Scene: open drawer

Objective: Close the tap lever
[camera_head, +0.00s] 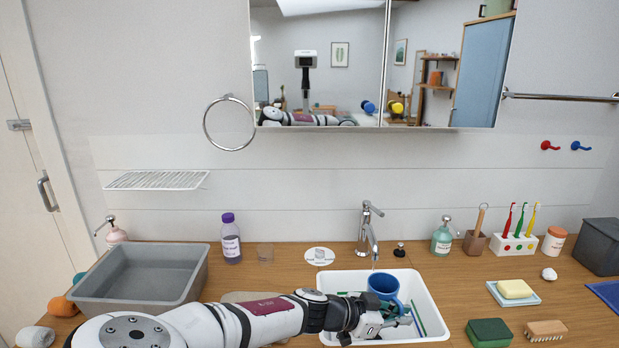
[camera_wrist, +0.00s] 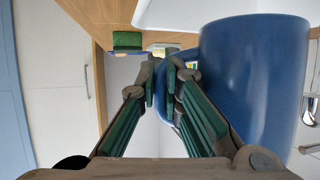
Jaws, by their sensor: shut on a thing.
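The chrome tap (camera_head: 366,240) stands behind the white sink (camera_head: 438,322) in the head view. Its lever (camera_head: 373,209) is at the top and points up and to the right. A blue mug (camera_head: 383,282) is in the sink area below the spout, and it fills the right of the wrist view (camera_wrist: 255,80). My gripper (camera_head: 400,318) is over the sink, away from the lever. In the wrist view my gripper (camera_wrist: 162,85) is shut on the mug's handle, which is partly hidden by the fingers. I cannot tell whether the mug touches the sink floor.
A grey basin (camera_head: 140,278) stands left of the sink. A soap bottle (camera_head: 442,238), a toothbrush holder (camera_head: 513,244) and a green sponge (camera_head: 488,332) are to the right. A small black-topped stopper (camera_head: 399,250) stands right of the tap. The mirror cabinet (camera_head: 380,70) hangs above.

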